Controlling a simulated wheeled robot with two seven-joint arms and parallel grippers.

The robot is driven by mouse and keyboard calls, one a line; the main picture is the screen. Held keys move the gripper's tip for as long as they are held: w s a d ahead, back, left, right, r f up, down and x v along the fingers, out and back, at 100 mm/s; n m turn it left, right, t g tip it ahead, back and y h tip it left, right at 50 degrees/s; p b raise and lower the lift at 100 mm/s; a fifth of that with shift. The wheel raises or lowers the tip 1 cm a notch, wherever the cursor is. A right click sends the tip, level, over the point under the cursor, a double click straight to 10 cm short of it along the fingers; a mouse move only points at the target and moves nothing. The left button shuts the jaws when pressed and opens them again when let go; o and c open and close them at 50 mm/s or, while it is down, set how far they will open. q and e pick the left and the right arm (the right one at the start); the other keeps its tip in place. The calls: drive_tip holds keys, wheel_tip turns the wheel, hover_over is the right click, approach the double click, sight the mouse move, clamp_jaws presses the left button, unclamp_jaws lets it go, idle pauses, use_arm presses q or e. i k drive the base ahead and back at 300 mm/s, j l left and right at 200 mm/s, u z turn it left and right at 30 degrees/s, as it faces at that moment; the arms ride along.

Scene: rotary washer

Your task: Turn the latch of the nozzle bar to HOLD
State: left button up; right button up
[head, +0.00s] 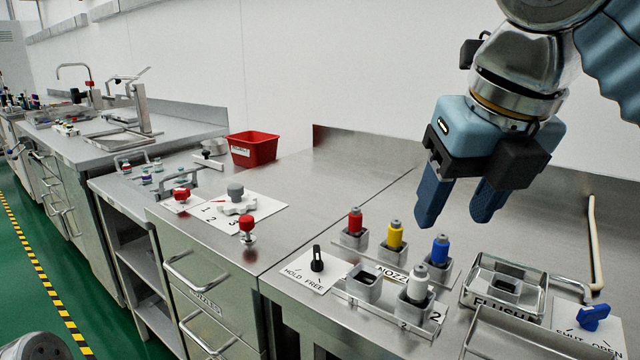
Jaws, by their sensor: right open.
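The latch (317,260) is a small black knob on a white plate (296,273) marked HOLD and FREE, at the front edge of the steel bench. Its exact pointing direction is hard to tell. The nozzle bar (385,311) lies just right of it, with an empty square socket (364,286) and a socket holding a white-grey nozzle (418,281). My right gripper (455,205) is open and empty, fingers pointing down. It hangs above and to the right of the latch, apart from everything. My left gripper is not in view.
Red (355,221), yellow (395,236) and blue (440,250) nozzles stand in holders behind the bar. A FLUSH basin (505,285) and a blue valve handle (593,316) are at right. A red-knobbed control (247,231) and red bin (254,148) are left. Bare steel lies behind the latch.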

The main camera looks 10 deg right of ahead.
sight(317, 264)
drive_tip(key=k+j, duration=0.8)
